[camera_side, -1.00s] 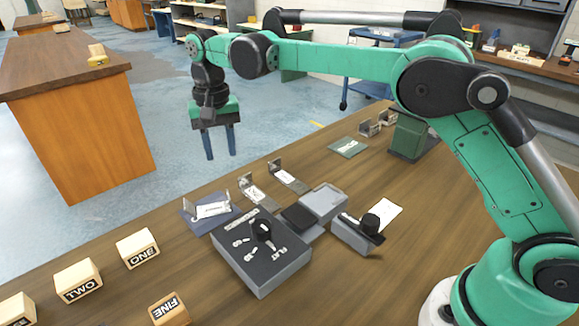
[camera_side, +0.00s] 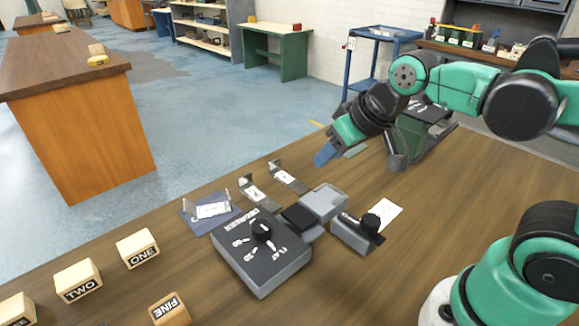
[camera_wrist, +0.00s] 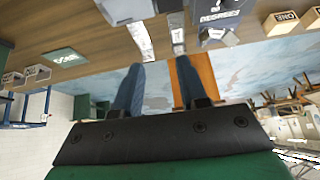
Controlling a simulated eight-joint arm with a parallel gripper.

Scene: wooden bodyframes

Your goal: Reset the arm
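My green and black arm is folded back at the right of the side view. My gripper (camera_side: 325,155) is held above the far part of the wooden table, tilted with its blue fingers toward the lower left. In the wrist view my gripper (camera_wrist: 159,65) has its two blue fingers apart, with nothing between them. That view looks past the fingers at the table edge and the blue floor. The gripper appears clear of the things on the table.
A dark box with a black dial (camera_side: 262,260) stands mid-table, beside metal brackets and a small grey block (camera_side: 324,201). A green fixture (camera_side: 425,130) stands behind my gripper.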

